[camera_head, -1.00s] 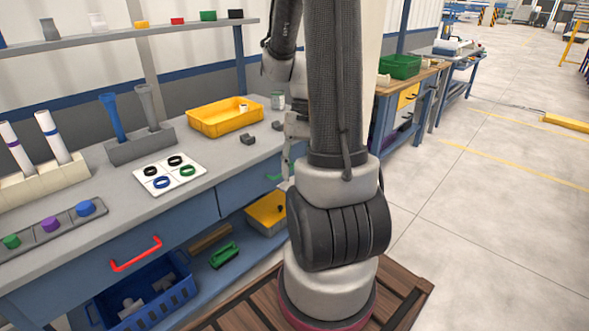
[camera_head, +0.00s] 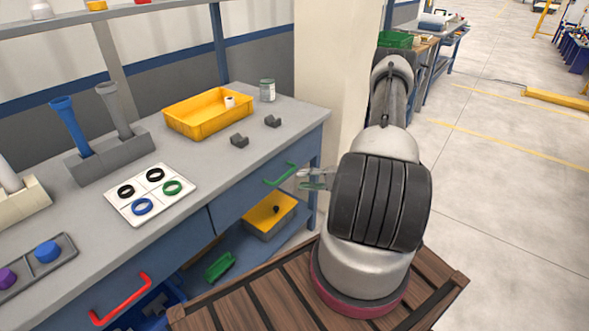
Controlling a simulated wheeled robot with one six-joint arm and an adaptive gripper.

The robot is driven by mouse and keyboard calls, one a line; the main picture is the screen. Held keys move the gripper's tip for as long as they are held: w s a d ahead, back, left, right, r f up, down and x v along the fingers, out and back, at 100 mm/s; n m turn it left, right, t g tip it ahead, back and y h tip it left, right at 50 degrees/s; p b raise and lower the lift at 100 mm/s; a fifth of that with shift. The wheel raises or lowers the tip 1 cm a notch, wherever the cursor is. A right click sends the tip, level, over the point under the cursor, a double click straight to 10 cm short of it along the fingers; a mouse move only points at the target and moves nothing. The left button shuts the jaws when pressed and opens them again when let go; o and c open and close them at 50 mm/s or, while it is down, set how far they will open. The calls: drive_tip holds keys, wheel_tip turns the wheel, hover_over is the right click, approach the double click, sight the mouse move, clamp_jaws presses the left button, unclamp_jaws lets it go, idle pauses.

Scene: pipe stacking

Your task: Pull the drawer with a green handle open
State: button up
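The green handle (camera_head: 281,174) is on the front of the right drawer (camera_head: 245,203) under the workbench top. That drawer looks closed, its front in line with the bench. My gripper (camera_head: 304,180) is just right of the green handle, partly hidden behind my own arm. Its fingers look apart and point left toward the handle. A small gap shows between the fingertips and the handle, and nothing shows between the fingers.
A red handle (camera_head: 122,300) is on the left drawer. On the bench are a yellow tray (camera_head: 207,113), a white card with rings (camera_head: 151,195) and a grey pipe holder (camera_head: 108,152). Floor to the right is clear.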

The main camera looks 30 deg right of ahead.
sight(285, 176)
drive_tip(key=shift+n+t, duration=0.5)
drive_tip(key=shift+n, duration=0.4)
drive_tip(key=x, duration=0.5)
drive_tip(key=r+x, duration=0.1)
drive_tip(key=x, duration=0.2)
drive_tip(key=shift+w+d, duration=0.25)
drive_tip(key=shift+w, duration=0.15)
clamp_jaws()
drive_tip(key=shift+f, duration=0.1)
